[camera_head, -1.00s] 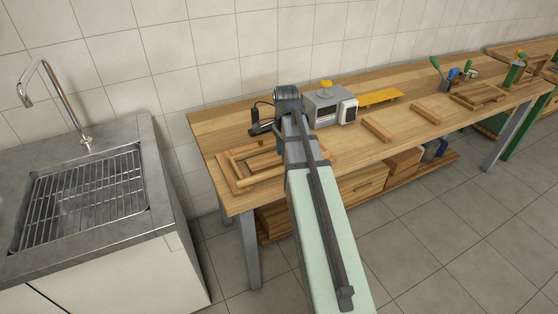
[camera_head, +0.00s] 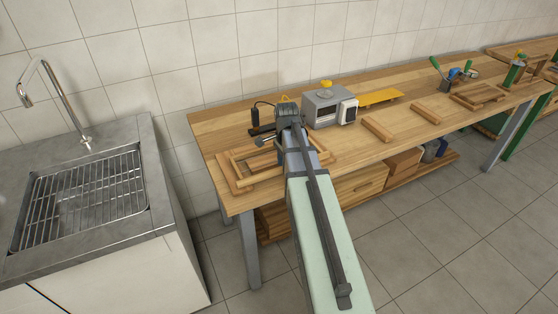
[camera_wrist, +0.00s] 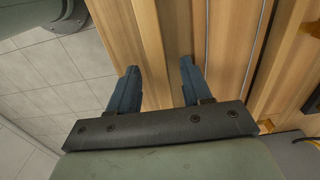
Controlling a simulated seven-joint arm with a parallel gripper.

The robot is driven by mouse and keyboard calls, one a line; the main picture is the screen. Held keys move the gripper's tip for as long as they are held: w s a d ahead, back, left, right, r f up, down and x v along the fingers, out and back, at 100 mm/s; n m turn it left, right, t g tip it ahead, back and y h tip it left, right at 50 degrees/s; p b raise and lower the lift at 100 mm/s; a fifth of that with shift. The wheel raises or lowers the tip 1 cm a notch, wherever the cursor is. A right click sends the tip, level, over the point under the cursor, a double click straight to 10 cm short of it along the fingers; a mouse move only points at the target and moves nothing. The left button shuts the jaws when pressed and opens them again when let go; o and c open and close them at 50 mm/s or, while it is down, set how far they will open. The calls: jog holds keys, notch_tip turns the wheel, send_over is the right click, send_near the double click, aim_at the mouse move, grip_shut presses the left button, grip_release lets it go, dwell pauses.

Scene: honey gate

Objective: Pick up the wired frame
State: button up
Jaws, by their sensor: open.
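The wired frame (camera_head: 241,167) is a rectangle of light wooden bars lying flat on the left end of the workbench. My arm covers part of its right side in the head view. In the wrist view thin grey wires run alongside the wooden bars (camera_wrist: 148,45). My gripper (camera_wrist: 158,72) is open, its two blue fingers apart and pointing down at the wood. A bar lies in the gap between the fingers; whether they touch it I cannot tell. In the head view the fingers are hidden behind my own arm.
A grey box device (camera_head: 323,109) with a yellow knob stands right of my arm. A small black device (camera_head: 256,116) is behind the frame. Loose wooden bars (camera_head: 378,129) and a yellow plate (camera_head: 380,97) lie further right. A sink (camera_head: 85,190) stands left, past a gap.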

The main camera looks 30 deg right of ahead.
grip_shut()
dwell(0.3)
dwell(0.3)
notch_tip(320, 180, up, 10)
dwell(0.6)
